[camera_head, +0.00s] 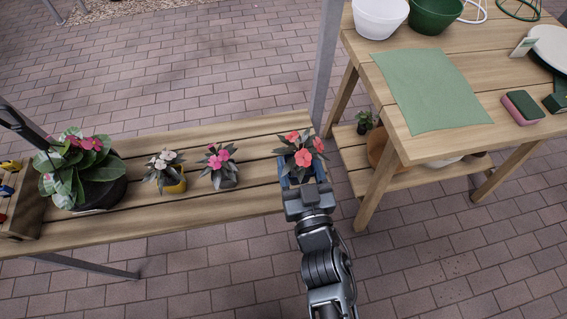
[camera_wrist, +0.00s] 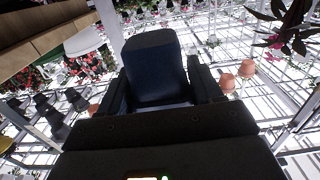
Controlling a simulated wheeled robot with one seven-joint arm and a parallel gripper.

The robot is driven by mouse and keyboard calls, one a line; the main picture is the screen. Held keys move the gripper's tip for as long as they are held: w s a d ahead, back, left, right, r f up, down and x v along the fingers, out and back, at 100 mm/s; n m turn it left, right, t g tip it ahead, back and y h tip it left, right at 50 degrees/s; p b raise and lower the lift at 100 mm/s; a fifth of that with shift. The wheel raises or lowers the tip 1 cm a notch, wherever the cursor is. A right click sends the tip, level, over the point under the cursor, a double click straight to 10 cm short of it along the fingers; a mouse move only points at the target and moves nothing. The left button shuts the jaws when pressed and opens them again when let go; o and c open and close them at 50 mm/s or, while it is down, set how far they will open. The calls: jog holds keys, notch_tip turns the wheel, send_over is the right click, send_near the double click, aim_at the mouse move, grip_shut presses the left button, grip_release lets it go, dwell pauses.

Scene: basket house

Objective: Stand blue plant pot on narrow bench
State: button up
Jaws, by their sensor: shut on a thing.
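The blue plant pot (camera_head: 290,183) holds dark leaves and coral-red flowers, which hide most of it in the head view. My gripper (camera_head: 304,186) is shut on the pot at the right end of the narrow bench (camera_head: 245,201). In the wrist view the dark blue pot (camera_wrist: 155,70) fills the space between the two fingers. I cannot tell whether its base touches the bench slats or is just above them.
On the bench stand a pink-flowered pot (camera_head: 226,181), a yellow pot (camera_head: 175,187) and a large dark pot (camera_head: 103,196). A metal post (camera_head: 325,60) rises behind the bench's right end. A wooden table (camera_head: 465,75) stands at the right.

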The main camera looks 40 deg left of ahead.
jog(key=a+f, duration=0.1)
jog(key=a+f+b, duration=0.1)
jog(key=a, duration=0.1)
jog(key=w+a+f+b, duration=0.1)
jog(key=shift+w+a, duration=0.1)
jog(key=shift+a, duration=0.1)
jog(key=shift+f+b, duration=0.5)
jog(key=shift+f, duration=1.4)
jog(key=shift+f, duration=0.2)
jog(key=o, duration=1.2)
jog(key=shift+r, duration=0.15)
jog(key=shift+d, duration=0.1)
jog(key=v, duration=1.2)
jog(key=shift+b, duration=0.4)
